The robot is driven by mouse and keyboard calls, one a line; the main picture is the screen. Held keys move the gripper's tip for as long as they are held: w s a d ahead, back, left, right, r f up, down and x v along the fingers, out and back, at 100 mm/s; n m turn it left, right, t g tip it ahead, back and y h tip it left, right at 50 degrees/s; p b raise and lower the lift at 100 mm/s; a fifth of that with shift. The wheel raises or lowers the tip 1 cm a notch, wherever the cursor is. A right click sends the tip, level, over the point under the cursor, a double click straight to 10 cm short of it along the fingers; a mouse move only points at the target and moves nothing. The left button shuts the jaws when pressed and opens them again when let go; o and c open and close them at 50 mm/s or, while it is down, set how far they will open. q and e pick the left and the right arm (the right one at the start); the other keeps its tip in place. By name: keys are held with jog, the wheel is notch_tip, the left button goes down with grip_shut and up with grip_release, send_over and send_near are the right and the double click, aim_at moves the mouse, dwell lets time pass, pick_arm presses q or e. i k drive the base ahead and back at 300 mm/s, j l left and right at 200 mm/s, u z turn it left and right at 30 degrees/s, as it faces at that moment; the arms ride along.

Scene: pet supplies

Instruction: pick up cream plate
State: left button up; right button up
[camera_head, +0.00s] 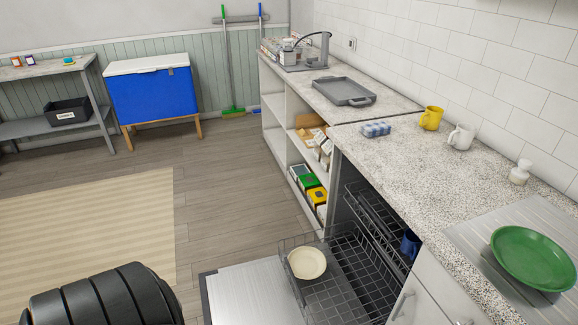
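A cream plate (307,263), round and shallow, lies in the pulled-out lower wire rack of the open dishwasher, low in the picture near the middle. Its inside faces up towards me. Neither of my grippers shows in this view, so I cannot see whether they are open or shut. A black ribbed part, probably of my own arm, fills the bottom left corner.
The dishwasher door (250,296) is folded down beside the rack. A blue mug (410,244) stands in the dishwasher. A green plate (533,258) lies on the metal drainer (473,232). The counter holds a yellow mug (431,118) and a white mug (461,136).

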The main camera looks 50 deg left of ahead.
aim_at(307, 263)
jog(key=u, duration=1.3)
jog(key=z, duration=1.5)
jog(key=u, duration=1.5)
